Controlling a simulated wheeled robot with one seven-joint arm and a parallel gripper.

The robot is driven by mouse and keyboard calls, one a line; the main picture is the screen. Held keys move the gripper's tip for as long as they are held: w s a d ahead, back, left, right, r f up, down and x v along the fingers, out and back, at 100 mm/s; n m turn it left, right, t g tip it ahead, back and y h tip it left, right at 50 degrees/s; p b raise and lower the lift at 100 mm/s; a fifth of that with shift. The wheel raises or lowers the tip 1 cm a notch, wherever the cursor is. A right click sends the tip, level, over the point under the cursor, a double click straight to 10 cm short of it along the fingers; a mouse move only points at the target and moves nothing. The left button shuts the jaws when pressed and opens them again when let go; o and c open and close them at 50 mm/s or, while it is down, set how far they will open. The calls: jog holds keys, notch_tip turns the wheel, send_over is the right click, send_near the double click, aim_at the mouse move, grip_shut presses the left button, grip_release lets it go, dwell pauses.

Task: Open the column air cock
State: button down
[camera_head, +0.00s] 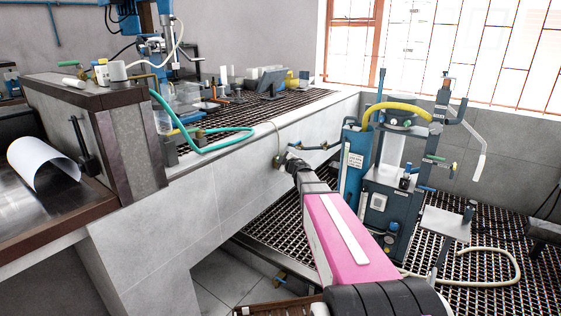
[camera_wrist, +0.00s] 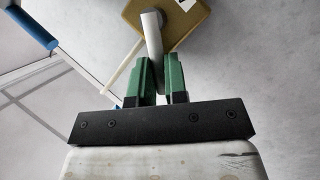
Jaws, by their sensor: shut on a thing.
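The air cock shows in the wrist view as a brass-coloured square body (camera_wrist: 185,22) against the grey wall. A pale grey lever (camera_wrist: 152,35) stands out from it towards me. My gripper (camera_wrist: 160,66) has its two green fingers closed around the lever's near end. In the head view my gripper (camera_head: 290,164) is at the white-grey wall below the bench edge, at the far end of my pink arm.
A blue pipe (camera_wrist: 32,28) and a thin cream hose (camera_wrist: 122,66) run beside the cock. A blue flotation machine (camera_head: 388,205) stands to the right of my arm on floor grating. A bench with a green hose (camera_head: 205,148) is at the left.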

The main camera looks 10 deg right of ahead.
jog(key=c, duration=1.4)
grip_release()
jog(key=shift+s, duration=0.15)
jog(key=v, duration=1)
jog(key=shift+s+d+r, duration=0.15)
jog(key=shift+s, duration=0.05)
